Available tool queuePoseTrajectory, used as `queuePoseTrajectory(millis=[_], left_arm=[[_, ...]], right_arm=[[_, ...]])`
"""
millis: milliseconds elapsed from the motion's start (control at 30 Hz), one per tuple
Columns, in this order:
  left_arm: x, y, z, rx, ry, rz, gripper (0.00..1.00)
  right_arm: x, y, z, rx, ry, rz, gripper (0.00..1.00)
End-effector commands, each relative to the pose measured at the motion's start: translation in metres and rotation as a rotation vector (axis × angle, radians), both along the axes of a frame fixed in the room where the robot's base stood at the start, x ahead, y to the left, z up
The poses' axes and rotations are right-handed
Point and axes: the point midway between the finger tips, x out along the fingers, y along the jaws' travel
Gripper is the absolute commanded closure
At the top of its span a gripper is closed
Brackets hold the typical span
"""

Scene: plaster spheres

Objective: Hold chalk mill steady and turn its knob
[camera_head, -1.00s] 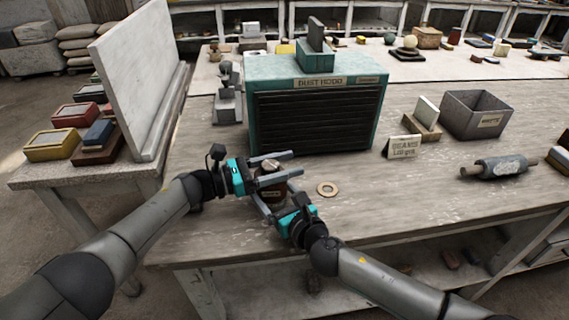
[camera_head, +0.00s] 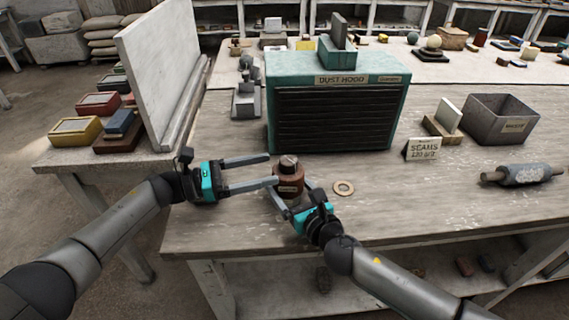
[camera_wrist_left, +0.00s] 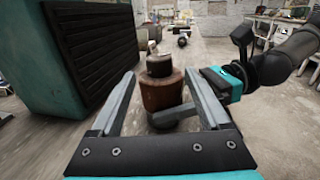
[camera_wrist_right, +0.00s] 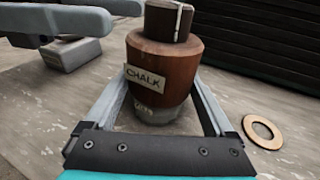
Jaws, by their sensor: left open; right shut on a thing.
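The chalk mill (camera_head: 289,183) stands upright on the workbench in front of the dust hood. It is a brown round body with a "CHALK" label and a dark knob on top, clear in the right wrist view (camera_wrist_right: 165,66). My right gripper (camera_head: 284,203) is shut on the mill's lower body, one finger on each side. My left gripper (camera_head: 273,170) is open, with its fingers pointing at the mill from the left. In the left wrist view the mill (camera_wrist_left: 160,92) stands beyond and between the open fingertips, and the knob (camera_wrist_left: 154,62) is free.
The teal dust hood (camera_head: 332,107) stands close behind the mill. A flat ring (camera_head: 343,188) lies just right of it. A "SEAMS" card (camera_head: 422,149), a grey bin (camera_head: 500,118) and a grey roller (camera_head: 524,174) are farther right. The bench's front strip is clear.

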Motion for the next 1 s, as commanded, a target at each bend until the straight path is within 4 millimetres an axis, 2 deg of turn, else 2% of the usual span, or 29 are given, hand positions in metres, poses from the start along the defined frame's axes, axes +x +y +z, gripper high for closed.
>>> queuePoseTrajectory(millis=[33, 200, 667, 867, 1000], left_arm=[[-0.001, 0.009, -0.001, 0.001, 0.000, 0.002, 0.20], [-0.005, 0.024, -0.001, 0.000, 0.001, 0.001, 0.20], [-0.004, 0.025, 0.001, -0.003, -0.005, 0.009, 0.20], [0.015, 0.010, 0.016, -0.012, -0.045, 0.115, 0.20], [0.039, 0.001, 0.037, -0.029, -0.090, 0.256, 0.20]], right_arm=[[0.000, -0.001, 0.000, -0.001, 0.001, -0.002, 0.69], [0.000, -0.001, 0.000, 0.000, 0.000, -0.002, 0.69], [0.000, -0.001, 0.000, 0.000, 0.000, -0.002, 0.69], [0.000, -0.001, 0.000, 0.000, 0.000, -0.001, 0.69], [0.000, -0.001, 0.000, 0.000, 0.000, -0.001, 0.69]])
